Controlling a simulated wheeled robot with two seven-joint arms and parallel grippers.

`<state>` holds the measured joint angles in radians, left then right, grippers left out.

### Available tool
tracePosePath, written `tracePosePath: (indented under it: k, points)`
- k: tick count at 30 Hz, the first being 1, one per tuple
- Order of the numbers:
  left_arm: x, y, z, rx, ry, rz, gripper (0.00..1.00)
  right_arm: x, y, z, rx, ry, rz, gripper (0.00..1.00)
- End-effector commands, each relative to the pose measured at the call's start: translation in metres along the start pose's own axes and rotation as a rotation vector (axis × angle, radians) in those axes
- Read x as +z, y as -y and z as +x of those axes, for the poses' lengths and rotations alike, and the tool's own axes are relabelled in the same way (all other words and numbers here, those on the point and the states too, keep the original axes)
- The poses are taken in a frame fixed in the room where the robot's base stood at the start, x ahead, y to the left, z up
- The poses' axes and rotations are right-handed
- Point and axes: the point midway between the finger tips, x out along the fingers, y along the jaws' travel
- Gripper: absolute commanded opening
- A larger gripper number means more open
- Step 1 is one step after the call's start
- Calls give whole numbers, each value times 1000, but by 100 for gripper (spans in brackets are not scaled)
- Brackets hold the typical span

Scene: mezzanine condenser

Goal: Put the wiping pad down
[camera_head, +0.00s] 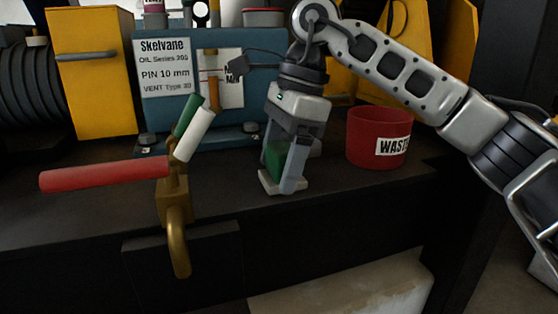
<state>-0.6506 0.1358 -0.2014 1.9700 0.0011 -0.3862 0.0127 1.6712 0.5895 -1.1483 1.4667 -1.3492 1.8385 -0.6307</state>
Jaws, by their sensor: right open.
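My right gripper (281,182) points down at the dark bench top, in front of the blue machine, with its jaws open. A green block (274,158), which looks like the wiping pad, shows between its fingers. The fingers hide part of the block, and I cannot tell whether it touches them or rests on the bench. My left gripper is not in view.
A brass valve (174,200) with a long red handle (105,175) stands at the bench's front edge, left of my gripper. A red waste bin (362,137) stands to the right. The blue machine (265,75) carries a label sheet (166,68). A yellow cabinet (92,85) stands left.

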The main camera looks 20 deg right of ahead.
Motion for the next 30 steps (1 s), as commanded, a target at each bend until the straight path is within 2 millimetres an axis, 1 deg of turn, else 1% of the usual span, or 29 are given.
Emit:
tracePosePath:
  k: [5, 9, 15, 18, 21, 30]
  points:
    - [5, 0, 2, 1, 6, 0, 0, 1, 0, -32, -4, 3, -1, 76]
    - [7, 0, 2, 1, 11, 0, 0, 1, 0, -64, -4, 3, -1, 76]
    - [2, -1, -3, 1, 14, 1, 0, 1, 0, -104, -2, -1, 1, 76]
    - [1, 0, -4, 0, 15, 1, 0, 1, 0, -113, -1, 0, 0, 76]
    - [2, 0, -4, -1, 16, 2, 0, 0, 0, -117, 0, 0, -1, 76]
    - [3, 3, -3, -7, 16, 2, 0, 0, 0, -118, 0, 1, -1, 76]
